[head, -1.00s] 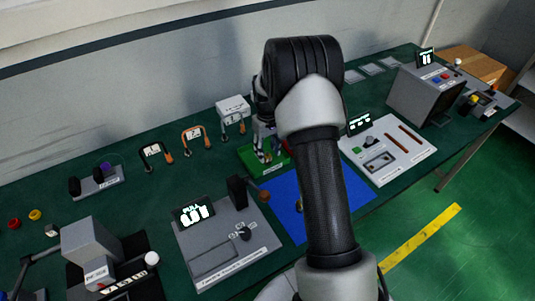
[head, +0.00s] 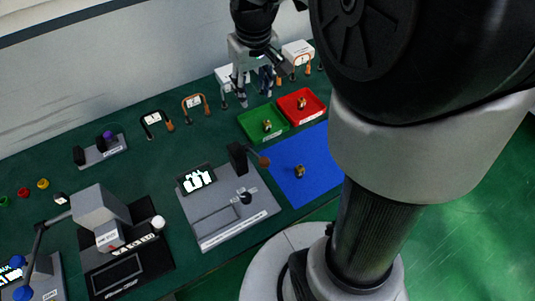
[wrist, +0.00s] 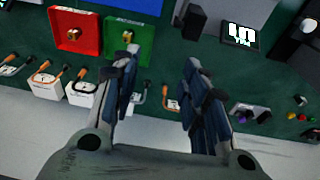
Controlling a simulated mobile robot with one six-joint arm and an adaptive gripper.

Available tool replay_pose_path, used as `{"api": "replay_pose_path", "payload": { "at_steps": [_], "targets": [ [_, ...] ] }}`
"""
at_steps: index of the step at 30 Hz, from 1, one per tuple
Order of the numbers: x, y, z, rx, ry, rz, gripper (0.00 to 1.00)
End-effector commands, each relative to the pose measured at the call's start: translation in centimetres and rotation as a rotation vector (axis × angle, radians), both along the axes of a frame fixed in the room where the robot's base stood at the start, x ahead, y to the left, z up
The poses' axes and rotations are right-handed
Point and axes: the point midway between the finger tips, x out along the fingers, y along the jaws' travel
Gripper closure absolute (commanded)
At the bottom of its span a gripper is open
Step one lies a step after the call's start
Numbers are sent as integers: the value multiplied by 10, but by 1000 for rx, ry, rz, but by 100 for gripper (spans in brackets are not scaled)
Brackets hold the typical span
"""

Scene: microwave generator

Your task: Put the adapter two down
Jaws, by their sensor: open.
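Three small brass-coloured fittings are in view, and I cannot tell which is adapter two. One (head: 267,125) lies in the green tray (head: 246,126), one (head: 301,103) in the red tray (head: 318,106), and one (head: 299,171) on the blue mat (head: 285,190). The wrist view also shows the green-tray fitting (wrist: 127,36) and the red-tray fitting (wrist: 73,34). My gripper (head: 257,97) is open and empty, behind the green tray and above the bench. In the wrist view, my gripper (wrist: 160,65) has its fingers spread, with bare green bench between the tips.
White boxes with handles (head: 298,50) stand along the wall near my gripper. An orange-handled tool (head: 195,104) and a black-handled one (head: 155,122) are to the left. A grey panel with a display (head: 235,205) and a press-like device (head: 100,215) stand on the front left.

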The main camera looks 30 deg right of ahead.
Motion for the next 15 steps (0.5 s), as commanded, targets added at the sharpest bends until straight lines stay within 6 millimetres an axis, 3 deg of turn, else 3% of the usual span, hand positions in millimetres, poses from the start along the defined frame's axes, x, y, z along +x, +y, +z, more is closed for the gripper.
{"api": "replay_pose_path", "payload": {
  "at_steps": [1,6,12,15],
  "targets": [
    [-22,12,16,-2,-30,3,59],
    [-94,43,44,4,-111,-4,59],
    [-168,66,43,20,-191,-9,59],
    [-191,71,36,29,-217,-12,59]
  ]
}}
